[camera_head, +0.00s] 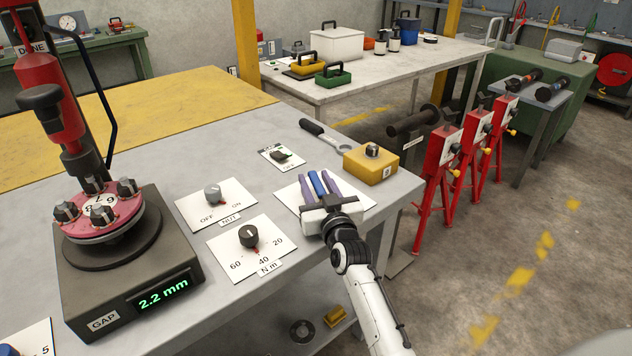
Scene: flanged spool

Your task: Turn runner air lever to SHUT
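A blue lever-like bar (317,184) lies over a white plate (365,203) near the table's right front. No writing on this plate is readable, so I cannot confirm it is the runner air lever or its setting. My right gripper (318,182) reaches over the plate from the front. Its two purple fingers lie one on each side of the blue bar, apart from each other with narrow gaps. The gripper's body hides the front of the plate. My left gripper is not in view.
A yellow block (371,166) with a knob stands right of the plate, a wrench (325,135) behind. A small card (281,158) with a dark switch, a NUT knob (213,193) and an N m dial (249,236) lie left. The GAP unit (130,270) reads 2.2 mm.

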